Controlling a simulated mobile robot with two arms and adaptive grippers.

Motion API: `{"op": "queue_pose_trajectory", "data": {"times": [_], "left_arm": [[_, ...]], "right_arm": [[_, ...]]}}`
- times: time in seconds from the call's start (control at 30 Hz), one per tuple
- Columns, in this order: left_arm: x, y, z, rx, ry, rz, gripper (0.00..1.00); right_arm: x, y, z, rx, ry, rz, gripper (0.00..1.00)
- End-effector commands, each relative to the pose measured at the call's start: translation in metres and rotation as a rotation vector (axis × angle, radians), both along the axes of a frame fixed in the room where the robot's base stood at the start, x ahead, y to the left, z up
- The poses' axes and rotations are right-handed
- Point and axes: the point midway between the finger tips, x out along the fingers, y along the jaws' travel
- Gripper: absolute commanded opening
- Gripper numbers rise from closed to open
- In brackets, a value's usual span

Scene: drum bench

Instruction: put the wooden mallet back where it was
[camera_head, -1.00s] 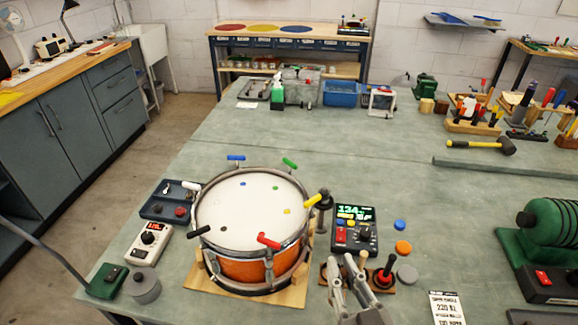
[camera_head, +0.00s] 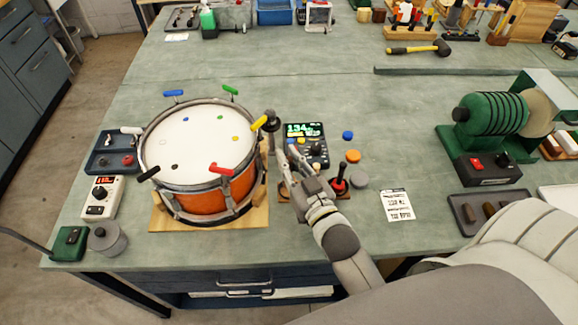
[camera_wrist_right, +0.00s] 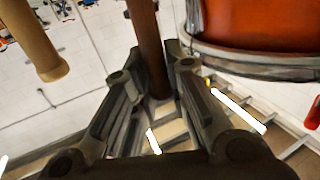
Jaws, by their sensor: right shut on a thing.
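My right gripper (camera_head: 287,152) is shut on the brown handle of the wooden mallet (camera_wrist_right: 148,45), which stands up between the fingers in the right wrist view. In the head view the mallet's dark head (camera_head: 271,120) is above the gripper, right beside the drum's yellow clamp handle. The small brown stand (camera_head: 286,190) lies on the bench just right of the drum. I cannot tell whether the handle's lower end touches the stand; the gripper hides it. My left gripper is not in view.
The drum (camera_head: 198,145) stands close on the left, with coloured clamp handles around its rim. A control box (camera_head: 307,145) and a joystick with a red base (camera_head: 340,184) are close on the right. A lighter wooden handle (camera_wrist_right: 32,45) is near the gripper.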

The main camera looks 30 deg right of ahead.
Motion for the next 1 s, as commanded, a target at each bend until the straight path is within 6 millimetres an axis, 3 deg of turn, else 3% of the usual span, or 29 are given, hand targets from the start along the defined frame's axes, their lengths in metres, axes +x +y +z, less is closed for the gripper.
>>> {"op": "queue_pose_trajectory", "data": {"times": [0.17, 0.4, 0.83, 0.87, 1.0], "left_arm": [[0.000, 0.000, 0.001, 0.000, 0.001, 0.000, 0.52], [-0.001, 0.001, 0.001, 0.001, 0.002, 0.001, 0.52], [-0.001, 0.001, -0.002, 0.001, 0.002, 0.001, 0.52], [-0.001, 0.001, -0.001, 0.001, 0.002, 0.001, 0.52], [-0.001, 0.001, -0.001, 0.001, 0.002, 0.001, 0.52]], "right_arm": [[0.007, -0.003, -0.008, 0.000, -0.001, 0.000, 0.00], [0.009, -0.004, -0.039, 0.001, 0.001, -0.001, 0.00], [0.008, -0.004, -0.046, 0.000, 0.000, 0.000, 0.00], [0.008, -0.004, -0.045, 0.000, 0.000, 0.000, 0.18], [0.008, -0.004, -0.045, 0.000, 0.000, 0.000, 0.36]]}}
